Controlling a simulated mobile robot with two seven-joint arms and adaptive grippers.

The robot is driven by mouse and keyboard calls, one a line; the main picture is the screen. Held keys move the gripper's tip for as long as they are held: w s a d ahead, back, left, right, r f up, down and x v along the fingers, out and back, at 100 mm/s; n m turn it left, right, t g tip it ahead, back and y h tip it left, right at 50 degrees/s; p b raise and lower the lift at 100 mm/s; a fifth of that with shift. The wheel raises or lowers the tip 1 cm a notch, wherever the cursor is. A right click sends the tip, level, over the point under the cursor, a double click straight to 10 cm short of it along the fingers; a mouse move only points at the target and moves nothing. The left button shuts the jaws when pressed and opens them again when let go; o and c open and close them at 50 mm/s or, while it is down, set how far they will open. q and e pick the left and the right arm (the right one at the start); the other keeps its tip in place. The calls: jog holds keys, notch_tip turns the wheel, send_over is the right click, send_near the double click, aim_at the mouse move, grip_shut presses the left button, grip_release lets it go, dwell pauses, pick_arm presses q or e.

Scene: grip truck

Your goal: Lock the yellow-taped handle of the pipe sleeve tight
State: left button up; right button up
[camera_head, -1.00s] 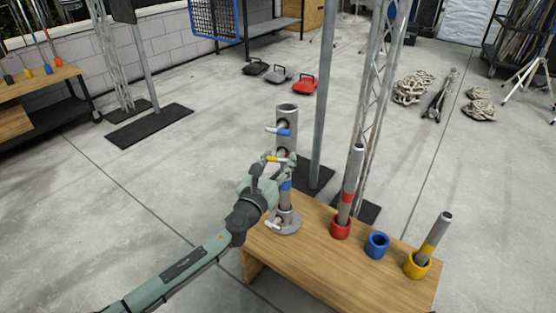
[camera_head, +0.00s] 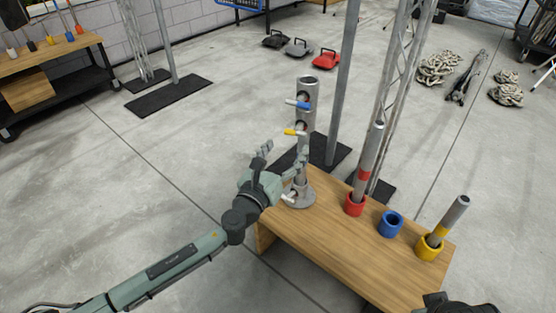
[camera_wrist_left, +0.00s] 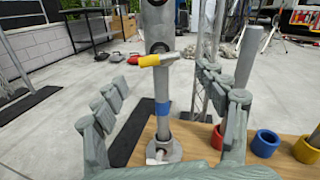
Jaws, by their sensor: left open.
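The grey metal pipe sleeve (camera_head: 305,118) stands upright on a round base at the table's far left corner. Its yellow-taped handle (camera_head: 294,132) sticks out to the left at mid-height; it also shows in the left wrist view (camera_wrist_left: 158,59), with a metal end at its right. A blue-taped handle (camera_head: 300,104) is above it, and a pale handle (camera_head: 290,196) is near the base. My left gripper (camera_head: 281,157) is open, below and in front of the yellow-taped handle, apart from it. In the wrist view its fingers are spread either side of the pole. No right gripper fingers show.
The wooden table (camera_head: 330,240) holds a red holder (camera_head: 355,205) with a pipe, an empty blue holder (camera_head: 391,225) and a yellow holder (camera_head: 429,248) with a pipe. A lattice truss and post stand behind.

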pick_arm(q)
jog(key=v, duration=0.4)
jog(key=shift+s+a, duration=0.15)
jog(key=shift+s, duration=0.25)
